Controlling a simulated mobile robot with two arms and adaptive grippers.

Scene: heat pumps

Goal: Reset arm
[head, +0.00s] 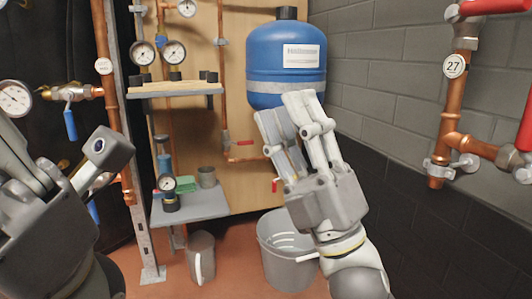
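My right gripper (282,106) is raised at the centre right, fingers pointing up and away. Its two grey fingers stand apart, side by side, with nothing seen between them. In the picture it overlaps the lower part of the blue tank (286,52) and the wooden panel; I cannot tell its distance from them. My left gripper (58,140) is large and close at the left edge, partly cut off. Its fingers look spread, and no held object shows.
A left shelf stand (190,206) carries gauges and small cups. A pressure gauge (15,98) and a blue-handled valve (70,122) lie behind my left gripper. Grey buckets (201,258) (285,268) stand on the floor. Copper pipes (455,105) with red handles run along the right brick wall.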

